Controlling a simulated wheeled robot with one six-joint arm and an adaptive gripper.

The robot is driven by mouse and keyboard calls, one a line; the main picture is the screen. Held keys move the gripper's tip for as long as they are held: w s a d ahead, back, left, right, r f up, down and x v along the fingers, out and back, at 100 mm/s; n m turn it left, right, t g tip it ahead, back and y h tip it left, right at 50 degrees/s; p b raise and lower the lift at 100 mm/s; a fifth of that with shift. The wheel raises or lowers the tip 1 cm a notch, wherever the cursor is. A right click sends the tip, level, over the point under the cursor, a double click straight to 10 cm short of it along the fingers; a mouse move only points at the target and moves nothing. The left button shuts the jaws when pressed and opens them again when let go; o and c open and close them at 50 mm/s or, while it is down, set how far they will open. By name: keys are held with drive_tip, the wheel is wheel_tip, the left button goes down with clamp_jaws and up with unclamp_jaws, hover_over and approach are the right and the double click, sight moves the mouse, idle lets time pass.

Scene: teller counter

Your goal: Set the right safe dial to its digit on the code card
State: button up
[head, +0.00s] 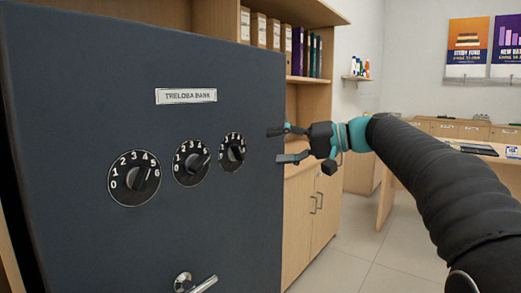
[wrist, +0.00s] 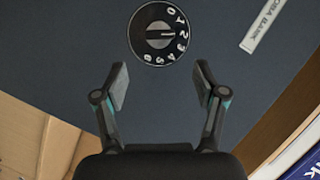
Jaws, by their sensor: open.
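The right safe dial (head: 232,152) is a round black dial with white digits and a pointer knob, on the dark safe door. A single dial (wrist: 159,32) shows at the top of the wrist view, probably the same one. Its knob points right, around the 2 or 3. My gripper (head: 278,145) is open and empty, to the right of the right dial in the head view. In the wrist view my gripper (wrist: 162,86) has its fingers spread below the dial, apart from it. I cannot make out a code card.
The safe door (head: 90,90) also carries a left dial (head: 134,178), a middle dial (head: 192,162), a nameplate (head: 186,96) and a handle (head: 190,283). A wooden shelf unit with binders (head: 298,48) stands behind. A desk (head: 490,150) is at the far right.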

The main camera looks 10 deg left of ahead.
drive_tip(key=shift+s+d+r, duration=0.1)
drive_tip(key=shift+d+r, duration=0.05)
drive_tip(key=shift+d, duration=0.75)
drive_tip(key=shift+d+r, duration=0.15)
drive_tip(key=shift+d, duration=0.75)
